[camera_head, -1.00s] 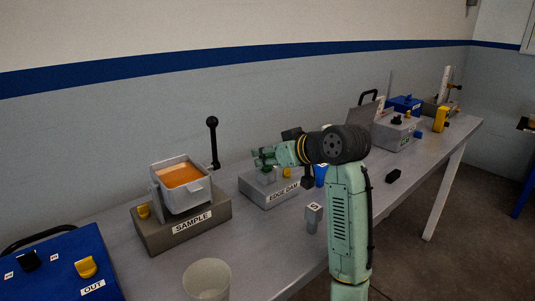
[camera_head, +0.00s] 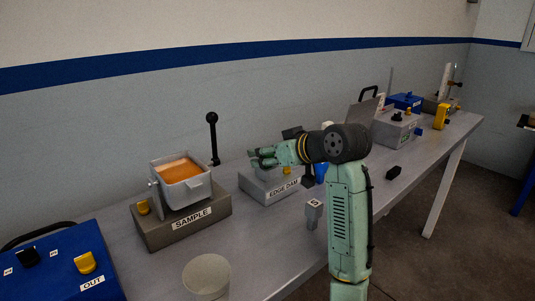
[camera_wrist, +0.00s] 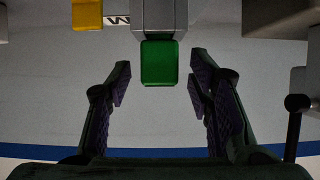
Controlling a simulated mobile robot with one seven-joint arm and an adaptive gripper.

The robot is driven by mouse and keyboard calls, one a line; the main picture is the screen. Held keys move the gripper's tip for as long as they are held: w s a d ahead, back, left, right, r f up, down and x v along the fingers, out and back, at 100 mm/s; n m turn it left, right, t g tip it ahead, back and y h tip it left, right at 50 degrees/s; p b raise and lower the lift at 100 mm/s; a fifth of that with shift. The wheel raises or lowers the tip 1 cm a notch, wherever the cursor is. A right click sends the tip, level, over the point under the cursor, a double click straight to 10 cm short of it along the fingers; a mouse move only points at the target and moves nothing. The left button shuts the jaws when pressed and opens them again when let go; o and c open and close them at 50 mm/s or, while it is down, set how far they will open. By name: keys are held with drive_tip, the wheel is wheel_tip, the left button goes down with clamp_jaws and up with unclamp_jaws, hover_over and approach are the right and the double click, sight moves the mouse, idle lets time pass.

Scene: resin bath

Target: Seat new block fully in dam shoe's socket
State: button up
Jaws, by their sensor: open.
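My gripper (camera_head: 258,158) is at the edge dam unit (camera_head: 262,189), a grey box labelled EDGE DAM. In the wrist view its two dark fingers (camera_wrist: 158,75) are spread, with nothing gripped. A green-faced block (camera_wrist: 159,63) lies between the fingertips, with a visible gap on both sides. It adjoins a grey body (camera_wrist: 159,15); I cannot tell how deeply it sits in any socket. The gripper hides much of this spot in the head view. A separate grey block (camera_head: 314,211) with a marked white top stands on the table in front of the unit.
The SAMPLE stand (camera_head: 181,218) with its orange-filled pan (camera_head: 188,193) and black lever (camera_head: 213,139) is left of the unit. A black piece (camera_head: 393,173) lies right of my arm.

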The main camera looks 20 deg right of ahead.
drive_tip(key=v, duration=1.1)
drive_tip(key=shift+s+r, duration=0.2)
drive_tip(key=shift+s, duration=0.15)
drive_tip(key=shift+d, duration=0.1)
